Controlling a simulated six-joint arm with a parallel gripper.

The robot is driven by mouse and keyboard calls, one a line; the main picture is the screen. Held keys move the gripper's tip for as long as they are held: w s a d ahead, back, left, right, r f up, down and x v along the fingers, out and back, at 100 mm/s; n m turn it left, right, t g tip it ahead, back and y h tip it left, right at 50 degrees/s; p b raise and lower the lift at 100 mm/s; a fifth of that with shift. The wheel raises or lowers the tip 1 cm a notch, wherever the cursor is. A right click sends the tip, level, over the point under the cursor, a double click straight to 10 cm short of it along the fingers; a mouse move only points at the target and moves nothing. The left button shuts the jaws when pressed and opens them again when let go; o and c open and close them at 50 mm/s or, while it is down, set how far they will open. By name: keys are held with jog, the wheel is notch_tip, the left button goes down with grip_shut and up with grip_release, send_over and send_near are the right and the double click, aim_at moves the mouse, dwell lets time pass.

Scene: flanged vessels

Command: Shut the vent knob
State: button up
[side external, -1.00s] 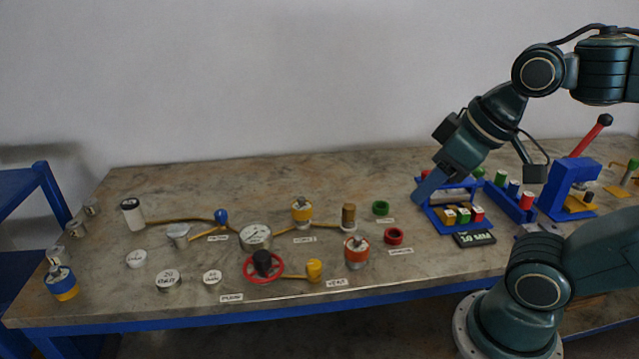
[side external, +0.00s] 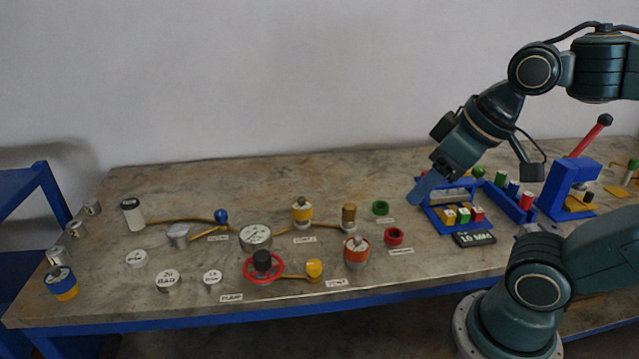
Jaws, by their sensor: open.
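A yellow knob (side external: 314,268) stands at the end of a short yellow pipe near the table's front edge. A small white label (side external: 336,282) lies beside it, its print too small to read surely. A blue knob (side external: 221,216) sits on a longer yellow pipe further back, with another label (side external: 217,238) in front of it. I cannot tell for certain which knob is the vent knob. My gripper (side external: 416,199) is open, with blue fingers, above the left part of the blue rack, well to the right of both knobs.
A red handwheel (side external: 263,268) with a black hub, a pressure gauge (side external: 256,237) and an orange-banded vessel (side external: 356,252) stand near the yellow knob. The blue rack (side external: 447,229) holds coloured blocks. A red-handled press (side external: 570,185) stands at right.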

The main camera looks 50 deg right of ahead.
jog(key=w, duration=0.1)
jog(key=m+g, duration=0.6)
jog(key=m, duration=0.8)
send_over(314, 264)
notch_tip(314, 264, down, 13)
jog(key=shift+w+a+f, duration=0.1)
jog(key=shift+w+f, duration=0.35)
jog(key=shift+f, duration=0.25)
jog(key=shift+f, duration=0.15)
jog(key=f, duration=1.3)
jog(key=shift+s+f, duration=0.25)
jog(key=shift+s, duration=0.1)
